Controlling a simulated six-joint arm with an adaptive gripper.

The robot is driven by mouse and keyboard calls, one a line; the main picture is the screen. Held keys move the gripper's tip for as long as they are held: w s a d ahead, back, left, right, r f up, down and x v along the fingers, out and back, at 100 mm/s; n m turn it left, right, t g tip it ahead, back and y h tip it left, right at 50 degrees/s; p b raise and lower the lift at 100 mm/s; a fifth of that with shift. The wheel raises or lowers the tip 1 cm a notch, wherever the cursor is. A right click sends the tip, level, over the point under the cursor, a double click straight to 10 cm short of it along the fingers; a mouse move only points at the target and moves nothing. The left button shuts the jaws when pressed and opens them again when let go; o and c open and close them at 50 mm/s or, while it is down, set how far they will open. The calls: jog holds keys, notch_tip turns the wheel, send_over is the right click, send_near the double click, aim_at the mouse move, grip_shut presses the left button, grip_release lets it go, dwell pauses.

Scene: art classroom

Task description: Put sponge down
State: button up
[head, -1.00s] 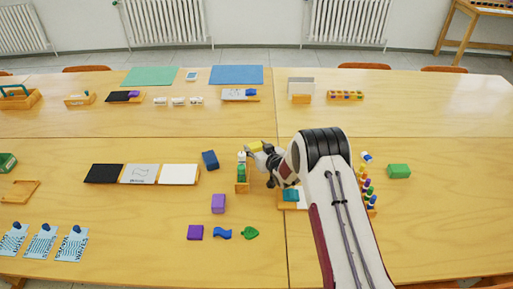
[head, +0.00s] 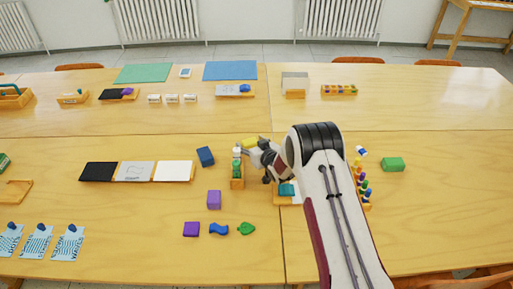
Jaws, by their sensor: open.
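A yellow block (head: 250,141), which looks like the sponge, is at the far end of a narrow orange tray holding small green and white items (head: 237,183). My gripper (head: 253,152) is open right beside the yellow block, on its near side. I cannot tell whether the block touches the fingers or rests on the table. The fingertips are small and partly hidden by my wrist. A teal block (head: 287,189) sits on a white and orange tray (head: 292,201) below my wrist.
A blue block (head: 205,156) and a purple block (head: 214,199) stand left of the narrow tray. A rack of colourful bottles (head: 362,188) and a green block (head: 393,164) are right of my arm.

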jog(key=shift+r, duration=0.1)
jog(key=shift+v, duration=5.95)
jog(key=shift+r, duration=0.1)
jog(key=shift+d+r, duration=0.25)
jog(key=shift+r, duration=0.2)
jog(key=s+d+r+m+g+h, duration=0.1)
jog(key=s+d+r+h, duration=0.15)
jog(key=s+r, duration=0.4)
jog(key=s+d+r+m+g+h, duration=0.1)
jog(key=s+d+r, duration=0.25)
jog(key=r, duration=0.55)
jog(key=s+d+r+g+h, duration=0.1)
jog(key=s+d+r, duration=0.35)
jog(key=r, duration=0.35)
jog(key=s+d+r+m+g, duration=0.1)
jog(key=s+r+g, duration=0.1)
jog(key=s, duration=1.4)
jog(key=s+r+m+g, duration=0.1)
jog(key=s+r+g, duration=0.1)
jog(key=s, duration=1.4)
jog(key=shift+s+d, duration=0.4)
jog(key=shift+h, duration=0.25)
